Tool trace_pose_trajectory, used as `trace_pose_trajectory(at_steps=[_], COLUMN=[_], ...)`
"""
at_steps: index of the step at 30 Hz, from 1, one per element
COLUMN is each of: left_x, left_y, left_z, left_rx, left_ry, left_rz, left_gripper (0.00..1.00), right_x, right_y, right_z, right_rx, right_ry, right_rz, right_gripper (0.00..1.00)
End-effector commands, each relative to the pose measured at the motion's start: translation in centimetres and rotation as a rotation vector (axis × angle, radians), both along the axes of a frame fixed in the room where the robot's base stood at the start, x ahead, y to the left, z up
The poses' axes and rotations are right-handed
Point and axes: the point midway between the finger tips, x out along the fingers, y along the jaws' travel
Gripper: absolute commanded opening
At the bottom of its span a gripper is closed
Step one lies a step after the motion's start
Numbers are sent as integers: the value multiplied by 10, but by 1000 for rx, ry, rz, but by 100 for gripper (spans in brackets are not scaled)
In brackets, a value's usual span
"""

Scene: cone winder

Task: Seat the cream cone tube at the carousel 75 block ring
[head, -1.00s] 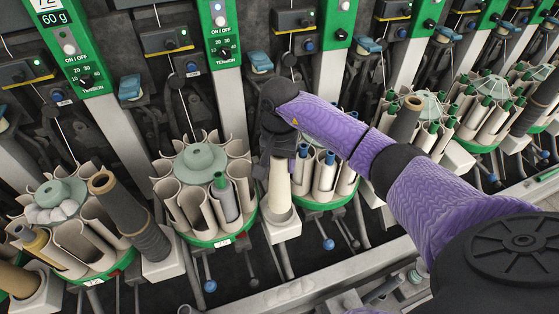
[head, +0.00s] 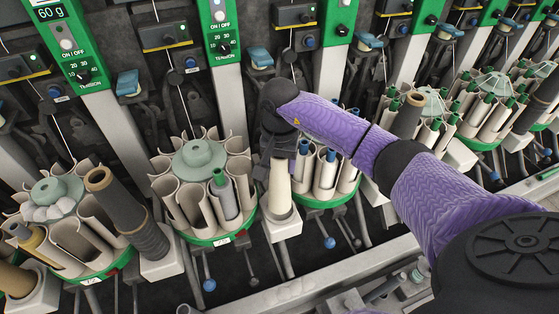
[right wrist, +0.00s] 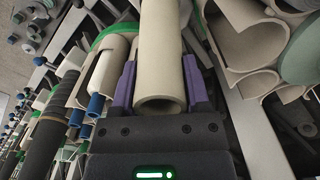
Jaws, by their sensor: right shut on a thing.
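The cream cone tube (head: 280,188) stands roughly upright at a pale block (head: 284,228), between two green-rimmed carousels. Its lower end is at the block's top, where the ring is hidden by the tube; I cannot tell whether it is fully down. My right gripper (head: 278,160) is shut on the tube's upper part. In the right wrist view the purple fingers (right wrist: 160,82) lie on both sides of the tube (right wrist: 161,45), and its hollow open end faces the camera. The carousel numbers are too small to read. My left gripper is not in view.
A carousel (head: 203,240) with a green tube stands left of the block, and another (head: 322,202) with blue-tipped tubes is close on the right. A dark wound cone (head: 125,215) stands further left. A pale rail (head: 290,296) runs along the front.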

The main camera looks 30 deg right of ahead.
Motion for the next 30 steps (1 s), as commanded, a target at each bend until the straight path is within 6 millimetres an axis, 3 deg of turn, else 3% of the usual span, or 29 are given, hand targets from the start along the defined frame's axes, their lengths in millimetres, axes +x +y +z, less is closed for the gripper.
trace_pose_trajectory(at_steps=[30], left_x=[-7], left_y=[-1], left_z=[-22], left_rx=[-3], left_ry=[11], left_rz=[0], left_gripper=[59], right_x=[0], right_y=[0], right_z=[-27], right_rx=[-1], right_ry=[1], right_rz=[-1], right_gripper=[0])
